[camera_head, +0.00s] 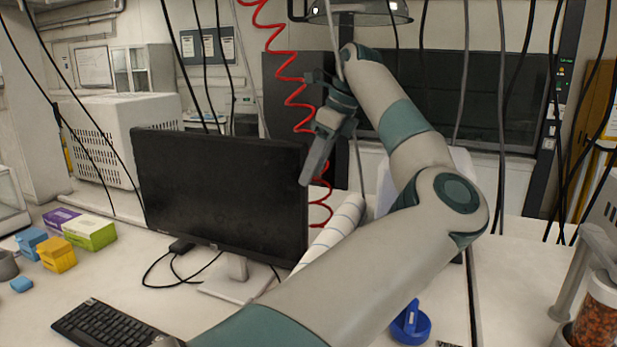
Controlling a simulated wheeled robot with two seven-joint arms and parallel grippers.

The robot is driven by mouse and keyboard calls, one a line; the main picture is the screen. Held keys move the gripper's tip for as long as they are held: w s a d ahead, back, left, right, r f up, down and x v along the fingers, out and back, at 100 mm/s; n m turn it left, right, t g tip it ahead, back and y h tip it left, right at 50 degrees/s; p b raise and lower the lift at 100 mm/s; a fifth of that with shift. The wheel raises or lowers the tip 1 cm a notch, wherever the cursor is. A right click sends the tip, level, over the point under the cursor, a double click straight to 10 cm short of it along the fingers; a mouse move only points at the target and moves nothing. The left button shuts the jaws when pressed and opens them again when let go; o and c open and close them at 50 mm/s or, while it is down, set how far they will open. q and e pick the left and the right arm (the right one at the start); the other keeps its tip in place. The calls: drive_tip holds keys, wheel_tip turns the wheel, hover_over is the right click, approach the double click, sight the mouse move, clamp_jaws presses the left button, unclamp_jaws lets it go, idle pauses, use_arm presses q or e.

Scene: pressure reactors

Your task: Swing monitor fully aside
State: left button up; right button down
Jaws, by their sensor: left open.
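The black monitor (215,190) stands upright on a silver stand on the white bench, left of centre, its dark screen facing me. My left gripper (313,145) is open and empty. It is raised beside the monitor's upper right corner, with a long grey finger hanging down near that edge. I cannot tell whether the finger touches the monitor. My left arm crosses the foreground and hides part of the bench right of the monitor. My right gripper is not in view.
A black keyboard (108,325) lies in front of the monitor. Purple and green boxes (90,231) and small blue and yellow containers stand to the left. A red coiled hose (296,98) and several black cables hang behind. A jar (598,318) stands far right.

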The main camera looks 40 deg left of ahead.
use_arm(q)
drive_tip(key=x, duration=0.3)
drive_tip(key=shift+f, duration=0.15)
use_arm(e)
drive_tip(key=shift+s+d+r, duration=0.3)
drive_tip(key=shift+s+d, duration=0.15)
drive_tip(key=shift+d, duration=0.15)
use_arm(q)
drive_tip(key=shift+c, duration=0.3)
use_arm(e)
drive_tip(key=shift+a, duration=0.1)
use_arm(q)
clamp_jaws()
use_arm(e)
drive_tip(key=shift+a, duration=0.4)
use_arm(q)
drive_tip(key=shift+a, duration=0.1)
